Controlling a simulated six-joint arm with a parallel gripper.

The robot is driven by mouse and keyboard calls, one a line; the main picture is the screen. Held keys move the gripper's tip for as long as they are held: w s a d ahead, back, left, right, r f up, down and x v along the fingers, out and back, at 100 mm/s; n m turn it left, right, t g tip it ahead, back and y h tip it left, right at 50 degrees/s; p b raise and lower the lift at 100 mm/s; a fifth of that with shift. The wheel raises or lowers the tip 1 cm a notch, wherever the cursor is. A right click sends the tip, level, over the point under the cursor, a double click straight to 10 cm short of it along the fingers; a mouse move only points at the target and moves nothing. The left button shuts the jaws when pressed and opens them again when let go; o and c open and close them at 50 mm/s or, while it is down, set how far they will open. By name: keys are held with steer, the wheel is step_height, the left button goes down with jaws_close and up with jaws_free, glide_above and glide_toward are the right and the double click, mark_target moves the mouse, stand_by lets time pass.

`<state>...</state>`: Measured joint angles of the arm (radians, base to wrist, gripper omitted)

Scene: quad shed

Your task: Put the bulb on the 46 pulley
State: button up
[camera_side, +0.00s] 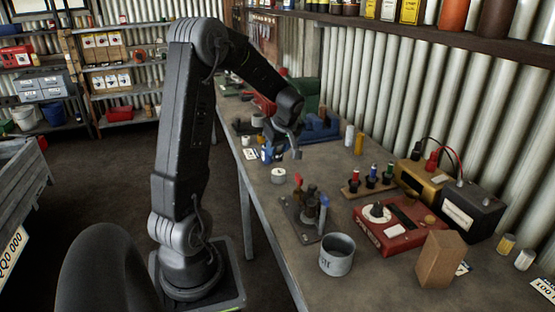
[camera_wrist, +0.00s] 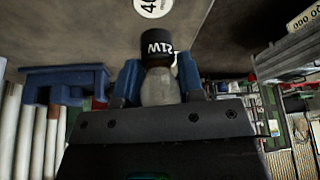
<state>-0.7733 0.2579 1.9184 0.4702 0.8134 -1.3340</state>
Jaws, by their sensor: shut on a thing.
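In the wrist view my gripper (camera_wrist: 157,72) has its two blue fingers shut on the bulb (camera_wrist: 160,88). In the side view my gripper (camera_side: 295,152) is above the bench, and the bulb cannot be made out. A white round piece (camera_side: 278,176) stands on the bench below it, its number unreadable.
The bench (camera_side: 300,262) holds a dark lever fixture (camera_side: 308,215), a grey tin (camera_side: 337,255), a red tester (camera_side: 398,230) and a cardboard box (camera_side: 440,258) nearer the camera. A blue vise (camera_side: 320,127) is behind my gripper. Bare bench surrounds the white piece.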

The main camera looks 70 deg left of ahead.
mark_target(278, 159)
steer(key=shift+f, duration=2)
steer(key=o, duration=0.9)
steer(key=shift+f, duration=0.15)
steer(key=v, duration=1.1)
steer(key=d+r+m+t+h, duration=0.1)
steer(key=d+r+m+t, duration=0.3)
steer(key=d+m, duration=0.85)
steer(key=s+d+m+t+h, duration=0.1)
steer(key=s+d+m, duration=0.1)
steer(key=d, duration=0.4)
steer(key=s+d+m+h, duration=0.1)
steer(key=s+d+m, duration=0.2)
steer(key=d, duration=0.3)
steer(key=s+d+m+t+h, duration=0.1)
steer(key=s+d+m, duration=0.2)
steer(key=s+d, duration=0.1)
steer(key=shift+d+r+t, duration=0.3)
steer(key=shift+d+r, duration=0.05)
steer(key=shift+d, duration=0.55)
